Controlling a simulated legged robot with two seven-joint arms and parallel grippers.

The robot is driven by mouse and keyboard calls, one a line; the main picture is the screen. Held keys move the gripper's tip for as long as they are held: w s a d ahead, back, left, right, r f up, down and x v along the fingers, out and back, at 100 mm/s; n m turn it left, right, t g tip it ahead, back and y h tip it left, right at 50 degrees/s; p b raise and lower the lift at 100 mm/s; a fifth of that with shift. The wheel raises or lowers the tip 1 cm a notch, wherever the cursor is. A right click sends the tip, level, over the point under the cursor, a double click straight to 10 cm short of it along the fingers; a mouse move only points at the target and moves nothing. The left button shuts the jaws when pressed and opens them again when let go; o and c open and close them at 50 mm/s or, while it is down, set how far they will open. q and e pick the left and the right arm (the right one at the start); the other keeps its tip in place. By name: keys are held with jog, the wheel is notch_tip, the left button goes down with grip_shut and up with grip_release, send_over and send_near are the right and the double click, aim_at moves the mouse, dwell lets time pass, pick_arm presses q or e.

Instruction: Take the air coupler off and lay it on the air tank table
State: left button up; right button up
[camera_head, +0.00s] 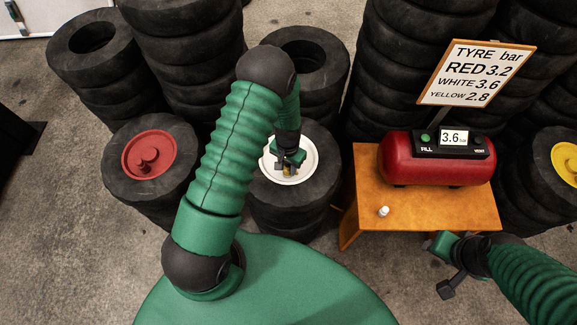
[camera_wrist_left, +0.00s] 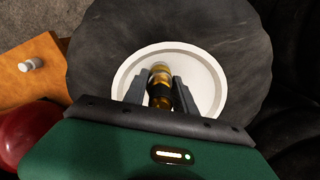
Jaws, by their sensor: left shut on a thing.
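My left gripper (camera_head: 289,163) is over the white wheel hub (camera_head: 303,174) on the middle tyre stack. In the left wrist view its two fingers (camera_wrist_left: 160,95) are shut on the brass air coupler (camera_wrist_left: 160,80), which stands over the white hub (camera_wrist_left: 207,82). Whether the coupler touches the hub's valve cannot be told. The orange air tank table (camera_head: 430,211) stands to the right. It carries the red air tank (camera_head: 405,170), whose display reads 3.6, and a small white cap (camera_head: 383,211). My right gripper (camera_head: 443,268) is in front of the table, fingers apart and empty.
A red hub (camera_head: 149,154) is on the left tyre stack and a yellow hub (camera_head: 567,160) at the right edge. A sign (camera_head: 476,72) gives RED 3.2, WHITE 3.6, YELLOW 2.8. The table's front part is mostly clear. Tall tyre stacks (camera_head: 185,45) stand behind.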

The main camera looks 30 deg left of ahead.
pick_arm(q)
grip_shut()
jog(key=shift+r, duration=0.25)
jog(key=shift+r+p, duration=0.1)
jog(key=shift+p, duration=0.2)
jog(key=shift+r, duration=0.3)
jog(key=shift+r+p, duration=1.4)
jog(key=shift+r, duration=0.15)
jog(key=shift+f, duration=0.1)
